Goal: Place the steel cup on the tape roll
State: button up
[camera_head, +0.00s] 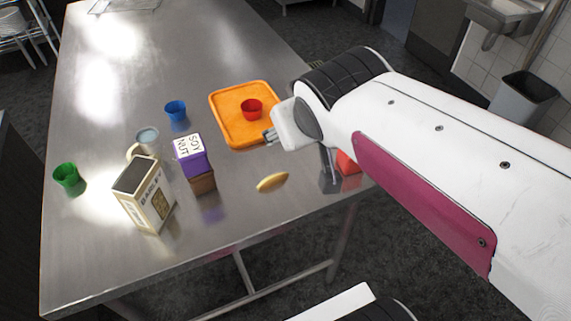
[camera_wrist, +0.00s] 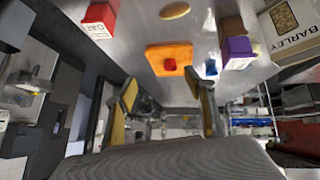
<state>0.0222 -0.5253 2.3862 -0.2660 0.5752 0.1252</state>
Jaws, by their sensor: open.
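My gripper (camera_head: 270,135) hangs at the right edge of the orange tray in the head view. In the wrist view its two fingers (camera_wrist: 166,92) are spread, with nothing between them. My arm hides part of the table's right side.
An orange tray (camera_head: 228,133) holds a red cup (camera_head: 252,108). A blue cup (camera_head: 176,110), green cup (camera_head: 67,178), purple soy nut box (camera_head: 191,158), brown block (camera_head: 202,183), barley box (camera_head: 146,205), yellow oval (camera_head: 272,181) and red box (camera_head: 348,163) surround it. The far table is mostly clear.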

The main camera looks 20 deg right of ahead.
jog(key=s+a+f+g+y, duration=0.1)
jog(key=s+a+f, duration=0.1)
jog(key=s, duration=0.4)
jog(key=s+a+f+g+y, duration=0.1)
jog(key=s+a+f, duration=0.1)
jog(key=s, duration=0.4)
jog(key=shift+a+f+g, duration=0.3)
